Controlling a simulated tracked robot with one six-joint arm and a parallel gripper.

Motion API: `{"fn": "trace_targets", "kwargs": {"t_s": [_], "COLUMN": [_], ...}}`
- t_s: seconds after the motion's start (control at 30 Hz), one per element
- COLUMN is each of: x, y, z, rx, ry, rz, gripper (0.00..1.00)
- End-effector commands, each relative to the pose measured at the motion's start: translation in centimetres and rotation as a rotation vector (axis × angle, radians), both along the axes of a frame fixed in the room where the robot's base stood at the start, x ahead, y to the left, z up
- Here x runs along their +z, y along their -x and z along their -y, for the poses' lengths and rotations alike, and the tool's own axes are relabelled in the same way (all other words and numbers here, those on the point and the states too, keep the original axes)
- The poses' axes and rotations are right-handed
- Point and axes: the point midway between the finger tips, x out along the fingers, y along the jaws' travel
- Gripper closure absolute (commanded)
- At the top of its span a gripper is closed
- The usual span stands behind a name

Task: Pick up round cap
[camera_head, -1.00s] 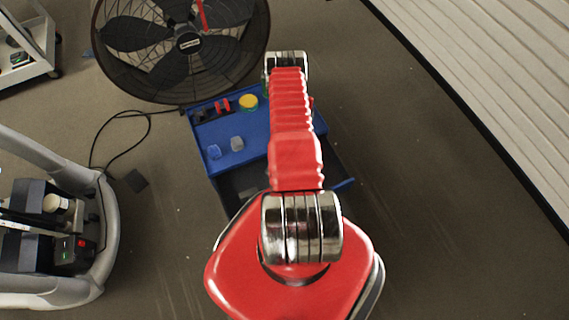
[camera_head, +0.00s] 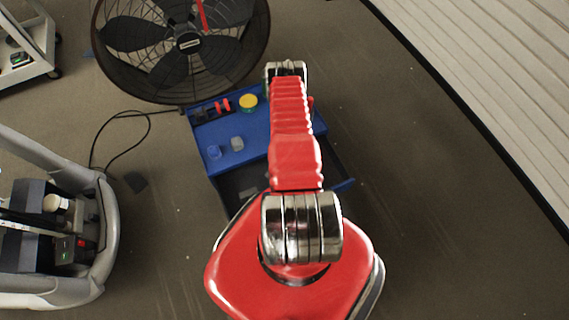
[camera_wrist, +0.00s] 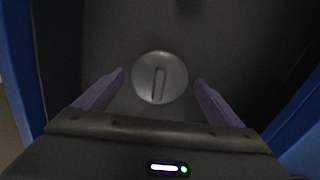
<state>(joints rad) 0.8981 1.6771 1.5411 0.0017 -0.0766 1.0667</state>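The round cap (camera_wrist: 160,77) shows in the wrist view as a grey disc with a raised bar across its face. It lies on the dark floor of a drawer or bin. My gripper (camera_wrist: 160,88) is open, with its two purple fingers spread left and right of the cap's lower half in the picture. I see gaps between both fingertips and the cap. I cannot tell the height of the fingers above it. In the head view my arm hides the gripper and the cap.
Blue walls (camera_wrist: 20,65) flank the dark space. In the head view, a blue cart (camera_head: 205,137) carries a yellow round item (camera_head: 248,102), small containers (camera_head: 237,144) and red-handled items. A large fan (camera_head: 185,45) stands behind; a grey machine (camera_head: 110,230) stands left.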

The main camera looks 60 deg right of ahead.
Motion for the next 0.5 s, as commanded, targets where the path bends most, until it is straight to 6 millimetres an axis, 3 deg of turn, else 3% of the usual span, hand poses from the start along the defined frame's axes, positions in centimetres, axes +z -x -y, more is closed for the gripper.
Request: {"fn": "trace_targets", "kwargs": {"t_s": [0.5], "x": [0.00], "y": [0.00], "z": [0.00], "rx": [0.000], "ry": [0.000], "rz": [0.000], "gripper": [0.48]}}
